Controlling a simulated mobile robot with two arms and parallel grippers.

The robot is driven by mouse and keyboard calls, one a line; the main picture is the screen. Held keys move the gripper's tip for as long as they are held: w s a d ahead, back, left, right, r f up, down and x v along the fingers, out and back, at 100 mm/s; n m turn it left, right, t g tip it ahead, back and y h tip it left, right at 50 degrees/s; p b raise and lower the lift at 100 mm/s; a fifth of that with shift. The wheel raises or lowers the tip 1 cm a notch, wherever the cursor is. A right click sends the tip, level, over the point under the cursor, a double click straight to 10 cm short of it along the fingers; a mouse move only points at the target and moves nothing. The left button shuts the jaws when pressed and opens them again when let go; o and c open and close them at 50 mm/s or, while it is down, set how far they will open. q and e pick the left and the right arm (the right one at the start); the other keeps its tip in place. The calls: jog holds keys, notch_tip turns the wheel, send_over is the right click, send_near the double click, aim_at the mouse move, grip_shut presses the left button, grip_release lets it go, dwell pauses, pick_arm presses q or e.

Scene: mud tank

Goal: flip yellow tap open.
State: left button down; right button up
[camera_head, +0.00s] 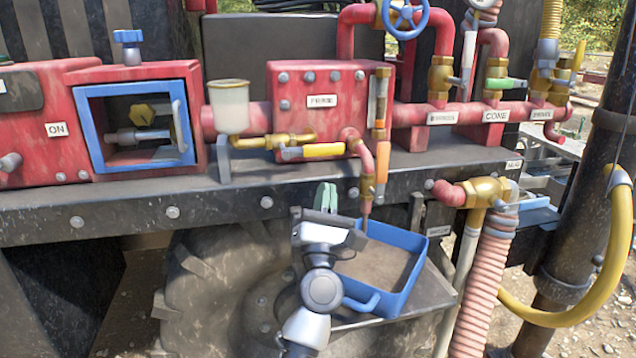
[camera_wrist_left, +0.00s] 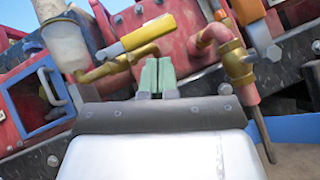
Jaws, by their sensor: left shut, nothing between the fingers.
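The yellow tap handle (camera_head: 318,151) lies roughly level on a brass pipe (camera_head: 280,140) below the front of the red box labelled PRIME. In the left wrist view the yellow handle (camera_wrist_left: 149,31) appears tilted, above the fingertips. My left gripper (camera_head: 326,197) is just below the yellow handle in the head view, pointing up. Its pale green fingers (camera_wrist_left: 157,78) are together and empty, apart from the handle. My right gripper is not in view.
An orange-handled vertical tap (camera_head: 381,163) hangs right of the yellow one. A white cup (camera_head: 229,106) stands to the left. A blue tray (camera_head: 390,265) is below, beside my left arm. A dark metal ledge (camera_head: 120,200) runs across under the pipes.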

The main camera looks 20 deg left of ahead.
pick_arm(q)
jog(key=b+v, duration=0.1)
jog(key=v, duration=0.4)
jog(key=shift+s+f, duration=0.2)
jog(key=shift+f, duration=0.05)
